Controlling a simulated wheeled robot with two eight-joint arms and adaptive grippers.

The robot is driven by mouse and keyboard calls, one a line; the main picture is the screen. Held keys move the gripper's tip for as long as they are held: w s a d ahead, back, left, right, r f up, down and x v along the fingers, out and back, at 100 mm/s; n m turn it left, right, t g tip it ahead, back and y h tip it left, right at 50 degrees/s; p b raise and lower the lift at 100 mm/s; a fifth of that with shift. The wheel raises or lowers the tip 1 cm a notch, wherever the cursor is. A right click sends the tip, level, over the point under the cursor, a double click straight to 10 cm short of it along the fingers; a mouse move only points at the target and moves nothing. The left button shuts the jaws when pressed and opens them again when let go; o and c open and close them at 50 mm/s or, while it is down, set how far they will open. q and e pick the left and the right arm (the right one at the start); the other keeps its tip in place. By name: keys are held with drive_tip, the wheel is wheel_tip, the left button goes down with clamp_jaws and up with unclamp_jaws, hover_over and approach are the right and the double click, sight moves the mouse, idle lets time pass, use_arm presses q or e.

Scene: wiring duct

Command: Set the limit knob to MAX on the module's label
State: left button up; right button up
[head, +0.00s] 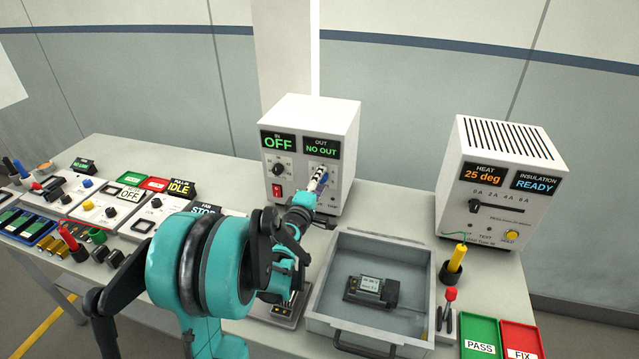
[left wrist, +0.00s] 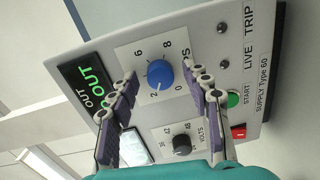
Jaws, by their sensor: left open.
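The supply box (head: 308,150) stands at the back of the bench, its displays reading OFF and NO OUT. In the left wrist view its face shows a blue knob (left wrist: 160,73) on a white dial with 0, 2, 6 and 8 readable. The knob's white mark seems to point near 2. My left gripper (head: 316,185) is at this face. Its fingers (left wrist: 162,82) are open, one on each side of the blue knob; contact cannot be told. The module (head: 371,290) lies in the grey tray, its label too small to read. My right gripper is not in view.
The grey tray (head: 325,325) sits front right of the supply. A black volts knob (left wrist: 182,144) and a red switch (left wrist: 238,132) are near the blue knob. A heat tester (head: 503,180) stands right, PASS and FIX bins (head: 480,334) in front. Panels and tools crowd the left.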

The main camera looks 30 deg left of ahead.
use_arm(q)
drive_tip(key=v, duration=1.2)
